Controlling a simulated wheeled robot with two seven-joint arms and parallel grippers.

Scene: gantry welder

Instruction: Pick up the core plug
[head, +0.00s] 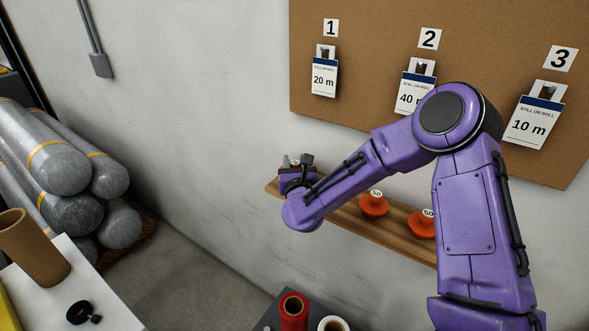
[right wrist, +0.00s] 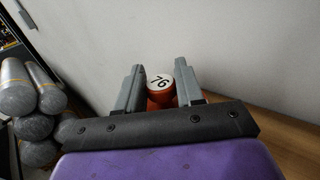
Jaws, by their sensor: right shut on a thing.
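The core plug (right wrist: 160,86), orange-red with a white round label that seems to read 76, sits between the two grey fingers of my right gripper (right wrist: 160,78) in the right wrist view. The gripper is shut on it. In the head view my right gripper (head: 296,161) is at the left end of the wooden shelf (head: 345,215), and the plug is mostly hidden by it. I cannot tell whether the plug still touches the shelf. Two more orange plugs, a middle one (head: 373,204) and a right one (head: 422,224), stand on the shelf. My left gripper is not in view.
A corkboard (head: 375,35) with several numbered tags hangs above the shelf. Grey wrapped rolls (head: 60,170) are stacked at left. A white table (head: 45,290) holds a brown cardboard tube (head: 33,247) and a black item (head: 82,312). A red roll (head: 293,310) stands at bottom centre.

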